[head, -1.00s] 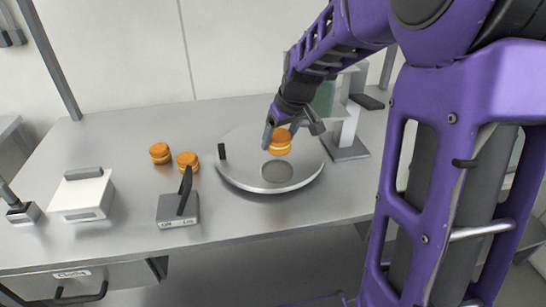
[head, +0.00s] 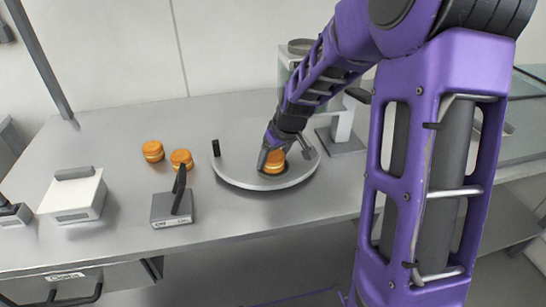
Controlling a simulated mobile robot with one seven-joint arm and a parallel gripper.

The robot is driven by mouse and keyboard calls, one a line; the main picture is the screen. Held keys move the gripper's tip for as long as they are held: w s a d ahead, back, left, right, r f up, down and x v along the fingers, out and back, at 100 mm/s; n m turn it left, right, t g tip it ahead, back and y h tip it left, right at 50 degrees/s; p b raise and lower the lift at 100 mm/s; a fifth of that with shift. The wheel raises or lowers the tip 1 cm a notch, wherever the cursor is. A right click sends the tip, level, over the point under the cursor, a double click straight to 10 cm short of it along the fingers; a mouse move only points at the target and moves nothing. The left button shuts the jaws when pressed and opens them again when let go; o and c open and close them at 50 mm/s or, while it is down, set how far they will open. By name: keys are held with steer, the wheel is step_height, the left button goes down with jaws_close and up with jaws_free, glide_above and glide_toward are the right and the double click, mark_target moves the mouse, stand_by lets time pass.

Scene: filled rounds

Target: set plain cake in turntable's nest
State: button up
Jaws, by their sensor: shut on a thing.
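An orange cake (head: 275,162) with a pale middle layer is between the fingers of my gripper (head: 285,155), which is shut on it. The cake is low over the dark round nest of the grey turntable (head: 231,174), at or in the nest; the fingers hide part of both, so I cannot tell if it touches the bottom. The turntable has a black upright handle (head: 216,148) at its left rim. Two similar orange cakes, one at the left (head: 153,151) and one nearer the turntable (head: 181,160), stand on the metal table.
A small grey device with a dark lever (head: 172,208) stands in front of the two cakes. A white box with a grey handle (head: 73,196) is farther left. A grey stand (head: 342,130) rises behind the turntable. The table front is clear below the turntable.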

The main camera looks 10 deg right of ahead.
steer(key=shift+f, duration=0.15)
steer(key=o, duration=0.8)
steer(key=shift+c, duration=0.2)
steer(key=shift+r, duration=0.35)
steer(key=p+v, duration=0.1)
steer(key=v, duration=1)
steer(key=shift+s+r, duration=0.25)
steer(key=shift+r, duration=0.1)
